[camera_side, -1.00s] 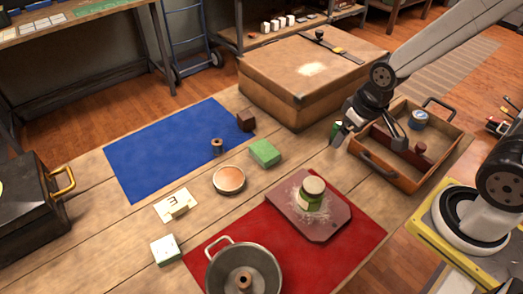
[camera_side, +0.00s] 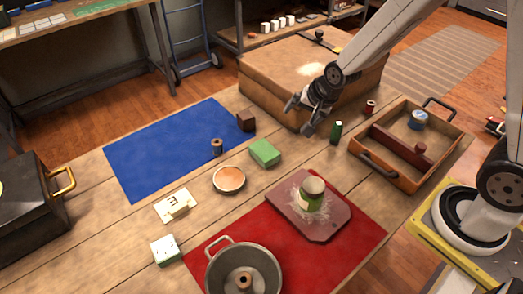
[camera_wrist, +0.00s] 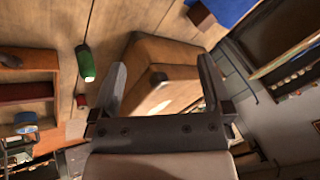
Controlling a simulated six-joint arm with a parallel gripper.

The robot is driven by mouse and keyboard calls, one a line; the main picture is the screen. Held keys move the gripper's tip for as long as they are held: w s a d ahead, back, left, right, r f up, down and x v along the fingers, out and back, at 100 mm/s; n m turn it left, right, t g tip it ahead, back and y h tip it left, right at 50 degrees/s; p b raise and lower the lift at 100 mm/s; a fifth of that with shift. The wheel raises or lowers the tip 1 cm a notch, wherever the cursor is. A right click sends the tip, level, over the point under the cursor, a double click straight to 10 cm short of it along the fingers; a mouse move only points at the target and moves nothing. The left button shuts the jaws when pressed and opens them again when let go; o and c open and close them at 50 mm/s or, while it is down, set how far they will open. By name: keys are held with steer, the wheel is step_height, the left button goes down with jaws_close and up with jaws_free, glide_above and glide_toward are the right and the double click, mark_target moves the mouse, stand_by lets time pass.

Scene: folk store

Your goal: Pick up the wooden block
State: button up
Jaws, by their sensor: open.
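The wooden block, a small dark brown cube (camera_side: 246,121), sits at the right edge of the blue mat (camera_side: 165,150), near the large cardboard box. In the wrist view a brown block (camera_wrist: 200,15) shows at the top, beside a strip of blue. My gripper (camera_side: 299,117) is open and empty, in front of the box and to the right of the block in the side view. In the wrist view the gripper's fingers (camera_wrist: 163,68) are spread, with the box between and beyond them. Nothing hides the block in the side view.
The large box (camera_side: 300,75) stands close behind my gripper. A green cylinder (camera_side: 336,131) stands nearby, with a divided wooden tray (camera_side: 392,178) farther right. A green block (camera_side: 265,153), a dark spool (camera_side: 217,147) and a round dish (camera_side: 229,180) lie in front of the block.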

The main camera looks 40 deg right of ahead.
mark_target(249, 121)
steer(key=w+f+m+t, duration=0.2)
steer(key=w+f+m, duration=0.2)
steer(key=w+m, duration=0.2)
steer(key=w+a+f+m+t+h, duration=0.1)
steer(key=w+f+m, duration=0.4)
steer(key=m, duration=0.5)
steer(key=w+f+m+t, duration=0.4)
steer(key=w+f+m, duration=0.1)
steer(key=w+m, duration=0.3)
steer(key=shift+w+a+m+h, duration=0.2)
steer(key=shift+w+m+h, duration=0.05)
steer(key=shift+m+h, duration=0.15)
steer(key=shift+w+f+m+t, duration=0.2)
steer(key=shift+f+m, duration=0.25)
steer(key=shift+m, duration=0.25)
steer(key=shift+w+f+m+t, duration=0.1)
steer(key=shift+w+f+m, duration=0.1)
steer(key=shift+f+m, duration=0.35)
steer(key=shift+w+r, duration=0.1)
steer(key=shift+w, duration=0.05)
steer(key=shift+x, duration=2.25)
steer(key=shift+d, duration=0.15)
steer(key=shift+c, duration=0.2)
